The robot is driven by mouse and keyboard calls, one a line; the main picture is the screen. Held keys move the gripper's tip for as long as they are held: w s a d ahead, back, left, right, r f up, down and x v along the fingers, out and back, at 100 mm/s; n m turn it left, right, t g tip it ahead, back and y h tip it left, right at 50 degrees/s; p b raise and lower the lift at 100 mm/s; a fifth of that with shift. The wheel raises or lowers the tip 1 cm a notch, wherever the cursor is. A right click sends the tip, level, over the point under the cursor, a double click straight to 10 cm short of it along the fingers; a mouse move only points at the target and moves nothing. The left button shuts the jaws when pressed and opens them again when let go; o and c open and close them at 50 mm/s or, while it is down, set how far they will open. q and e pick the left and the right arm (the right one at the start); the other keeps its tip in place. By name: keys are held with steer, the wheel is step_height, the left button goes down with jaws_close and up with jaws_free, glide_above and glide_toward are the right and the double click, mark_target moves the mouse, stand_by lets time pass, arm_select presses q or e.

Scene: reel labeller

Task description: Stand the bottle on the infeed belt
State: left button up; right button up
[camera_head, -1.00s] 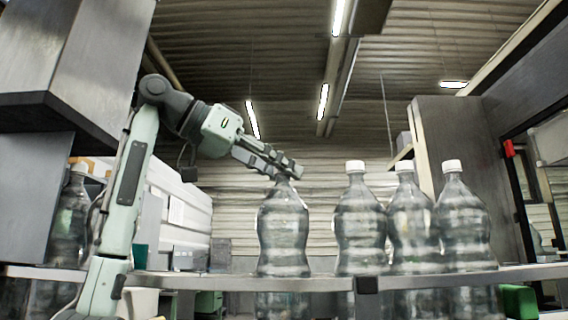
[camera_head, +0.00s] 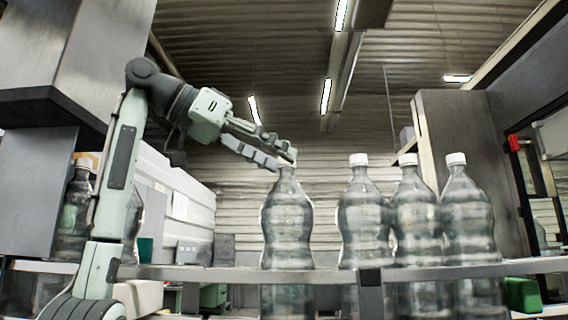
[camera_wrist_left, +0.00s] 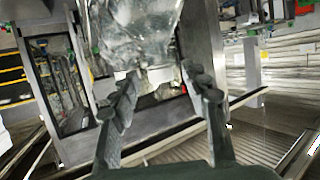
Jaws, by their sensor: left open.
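A clear bottle (camera_head: 287,225) stands upright behind a grey guard rail, left of a row of similar bottles. My left gripper (camera_head: 284,160) is at its top, reaching in from the left, with its fingers spread and partly covering the cap. In the left wrist view the bottle (camera_wrist_left: 135,30) shows upside down, its white cap end near my open fingertips (camera_wrist_left: 160,76). I cannot tell whether a finger touches it. The belt surface under the bottle is not clearly visible. My right gripper is not in view.
Three white-capped bottles (camera_head: 365,220) stand upright to the right behind the same rail (camera_head: 235,274). Darker bottles (camera_head: 75,210) stand at the left behind my arm. A grey cabinet (camera_head: 460,150) rises behind at right. Space above the bottles is free.

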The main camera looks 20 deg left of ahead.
arm_select(q)
steer(key=v, duration=0.9)
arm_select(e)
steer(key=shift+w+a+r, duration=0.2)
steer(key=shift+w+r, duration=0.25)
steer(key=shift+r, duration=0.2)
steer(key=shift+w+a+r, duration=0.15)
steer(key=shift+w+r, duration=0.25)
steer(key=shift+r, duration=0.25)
arm_select(q)
steer(key=shift+s+a, duration=0.1)
